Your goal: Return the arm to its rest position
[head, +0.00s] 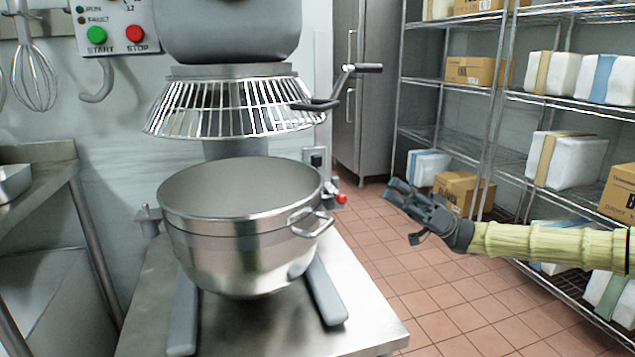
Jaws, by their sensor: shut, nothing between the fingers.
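My gripper (398,197) is at the right of the head view, at the end of my arm in a pale yellow sleeve. The arm reaches in from the right edge, and the gripper points left and slightly up. Its dark fingers are shut with nothing held. It hangs in the air over the tiled floor, to the right of the steel mixing bowl (230,240) and apart from it.
The bowl sits on a mixer below a wire guard (232,108), with a crank handle (345,80) sticking out right. A wire shelf rack (450,85) with boxes stands behind my arm. A steel table (40,155) is at left. Tiled floor (430,300) is clear between mixer and rack.

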